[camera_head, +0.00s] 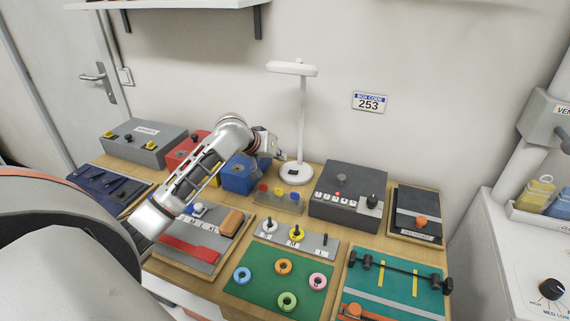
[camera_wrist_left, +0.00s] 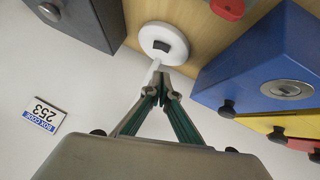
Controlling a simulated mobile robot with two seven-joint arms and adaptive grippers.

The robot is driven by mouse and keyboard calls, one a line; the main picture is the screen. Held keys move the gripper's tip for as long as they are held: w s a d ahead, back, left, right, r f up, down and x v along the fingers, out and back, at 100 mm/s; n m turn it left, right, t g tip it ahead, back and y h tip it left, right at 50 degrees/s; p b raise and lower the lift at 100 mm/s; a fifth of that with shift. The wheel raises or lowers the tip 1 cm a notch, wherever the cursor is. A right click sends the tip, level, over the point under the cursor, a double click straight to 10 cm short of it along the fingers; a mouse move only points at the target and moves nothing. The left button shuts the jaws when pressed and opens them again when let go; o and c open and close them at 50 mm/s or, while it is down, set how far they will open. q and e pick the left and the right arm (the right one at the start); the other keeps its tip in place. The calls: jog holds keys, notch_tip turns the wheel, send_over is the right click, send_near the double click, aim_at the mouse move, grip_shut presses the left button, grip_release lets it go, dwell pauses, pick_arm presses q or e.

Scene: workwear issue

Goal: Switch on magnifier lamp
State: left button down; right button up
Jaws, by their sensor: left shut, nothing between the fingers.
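The white magnifier lamp (camera_head: 302,115) stands upright at the back of the table by the wall, its flat head at the top of a thin post. Its round base (camera_head: 296,179) carries a small dark switch (camera_head: 294,171). In the wrist view the base (camera_wrist_left: 145,34) and the dark switch (camera_wrist_left: 161,46) show above my fingertips. My left gripper (camera_head: 277,153) is shut and empty, just left of the post and above the base. It also shows in the wrist view (camera_wrist_left: 161,88), in front of part of the post. I cannot tell if the lamp is lit. My right gripper is out of view.
A blue box (camera_head: 237,179) stands left of the lamp and a dark grey control box (camera_head: 345,206) to its right. A small block with coloured buttons (camera_head: 279,204) lies in front. Boards with rings (camera_head: 283,267) and a black bar (camera_head: 405,270) fill the front.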

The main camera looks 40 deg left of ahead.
pick_arm(q)
jog(key=v, duration=0.6)
jog(key=shift+s+a, duration=0.2)
jog(key=shift+a, duration=0.05)
jog(key=shift+r, duration=0.15)
